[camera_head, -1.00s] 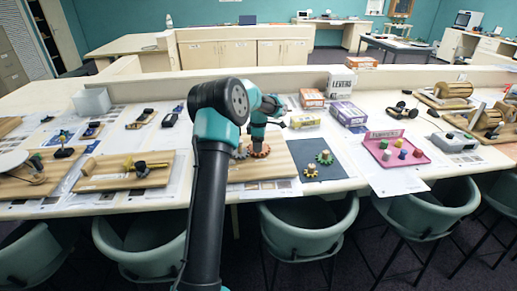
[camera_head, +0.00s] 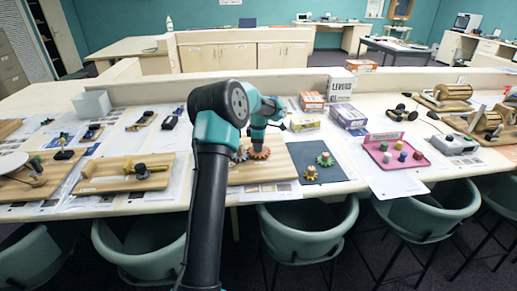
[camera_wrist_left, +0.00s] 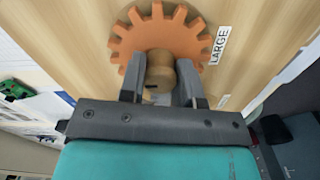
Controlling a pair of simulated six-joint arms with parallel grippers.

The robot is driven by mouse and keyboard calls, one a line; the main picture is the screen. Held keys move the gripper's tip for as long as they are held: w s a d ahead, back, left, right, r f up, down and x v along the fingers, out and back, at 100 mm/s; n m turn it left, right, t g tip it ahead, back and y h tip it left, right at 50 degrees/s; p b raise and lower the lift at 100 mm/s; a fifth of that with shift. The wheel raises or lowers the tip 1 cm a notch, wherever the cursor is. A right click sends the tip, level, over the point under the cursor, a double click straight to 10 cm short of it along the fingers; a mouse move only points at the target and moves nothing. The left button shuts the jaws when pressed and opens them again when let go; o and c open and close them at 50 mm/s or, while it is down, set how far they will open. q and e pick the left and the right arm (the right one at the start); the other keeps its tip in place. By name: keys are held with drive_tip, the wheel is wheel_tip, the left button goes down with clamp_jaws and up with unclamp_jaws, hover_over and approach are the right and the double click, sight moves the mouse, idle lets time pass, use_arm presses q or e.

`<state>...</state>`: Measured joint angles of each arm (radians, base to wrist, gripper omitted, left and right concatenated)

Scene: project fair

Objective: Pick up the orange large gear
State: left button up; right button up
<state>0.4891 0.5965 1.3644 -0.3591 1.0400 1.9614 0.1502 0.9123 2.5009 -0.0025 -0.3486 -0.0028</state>
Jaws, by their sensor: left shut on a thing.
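The orange large gear (camera_wrist_left: 124,45) lies flat at the wooden board beside a label reading LARGE. It has a tan round hub (camera_wrist_left: 160,70) at its middle. My left gripper (camera_wrist_left: 158,88) is shut on this hub, one finger on each side. I cannot tell whether the gear touches the board or is slightly raised. In the head view the gear (camera_head: 259,154) shows under my left gripper (camera_head: 258,146), at the back of the wooden board (camera_head: 270,172). My right gripper is not in view.
A grey gear (camera_head: 239,155) sits just left of the orange one. A dark mat (camera_head: 322,175) with a green gear (camera_head: 325,160) and a yellow gear (camera_head: 310,173) lies to the right. A pink tray (camera_head: 421,161) with small pegs stands farther right. Boxes (camera_head: 348,113) stand behind.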

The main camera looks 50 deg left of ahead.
use_arm(q)
drive_tip(key=shift+r, duration=0.15)
drive_tip(key=shift+r, duration=1.7)
drive_tip(key=s+d, duration=0.3)
drive_tip(key=d, duration=0.1)
drive_tip(key=s+d+r, duration=0.1)
drive_tip(key=s+d, duration=0.6)
drive_tip(key=d, duration=0.1)
drive_tip(key=shift+s+r, duration=0.15)
drive_tip(key=shift+s, duration=0.1)
